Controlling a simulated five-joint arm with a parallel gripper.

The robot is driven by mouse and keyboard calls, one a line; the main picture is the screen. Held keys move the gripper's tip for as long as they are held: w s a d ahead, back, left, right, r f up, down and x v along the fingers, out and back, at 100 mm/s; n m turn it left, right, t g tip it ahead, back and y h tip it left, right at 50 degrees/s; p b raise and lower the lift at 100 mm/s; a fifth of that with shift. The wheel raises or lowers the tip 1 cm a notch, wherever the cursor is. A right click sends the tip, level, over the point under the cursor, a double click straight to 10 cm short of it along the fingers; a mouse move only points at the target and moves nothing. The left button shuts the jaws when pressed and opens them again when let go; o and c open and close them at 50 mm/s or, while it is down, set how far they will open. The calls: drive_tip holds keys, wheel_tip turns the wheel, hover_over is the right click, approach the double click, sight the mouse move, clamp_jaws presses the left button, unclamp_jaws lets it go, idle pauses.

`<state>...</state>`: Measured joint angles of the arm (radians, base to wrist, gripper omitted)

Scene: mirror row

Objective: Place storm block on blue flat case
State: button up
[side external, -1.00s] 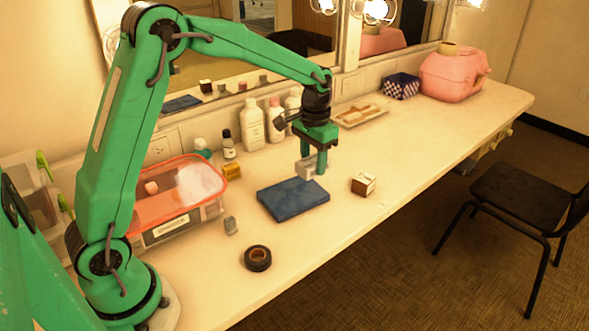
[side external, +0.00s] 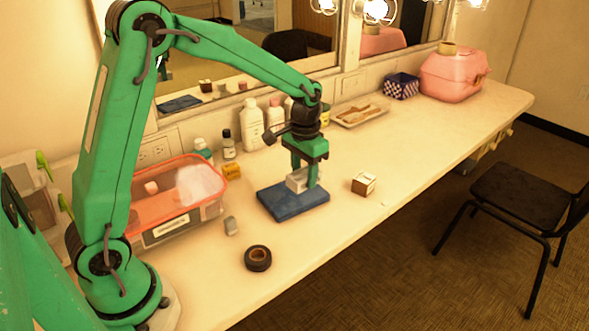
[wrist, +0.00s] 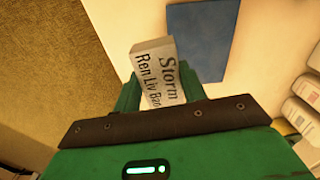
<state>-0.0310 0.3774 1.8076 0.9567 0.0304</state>
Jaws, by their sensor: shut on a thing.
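My gripper (side external: 304,181) is shut on the storm block (side external: 296,181), a small pale grey block. In the wrist view the storm block (wrist: 157,75) shows dark lettering with "Storm" on it, between the green fingers. The blue flat case (side external: 293,203) lies flat on the counter. In the side view the block is over the case's back part; I cannot tell whether it touches the case. The blue flat case also shows in the wrist view (wrist: 203,38), beyond the block.
A brown and white box (side external: 363,184) stands right of the case. A black tape roll (side external: 258,258) and a small grey block (side external: 231,226) lie in front and left. A clear red-rimmed bin (side external: 178,205) stands left. Bottles (side external: 251,124) line the mirror.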

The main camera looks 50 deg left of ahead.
hover_over(293, 193)
wheel_tip(293, 193, down, 5)
drive_tip(key=shift+r, duration=0.1)
drive_tip(key=shift+f, duration=2.05)
drive_tip(key=shift+f, duration=0.1)
drive_tip(key=o, duration=1)
wheel_tip(293, 193, up, 12)
drive_tip(key=shift+r, duration=0.15)
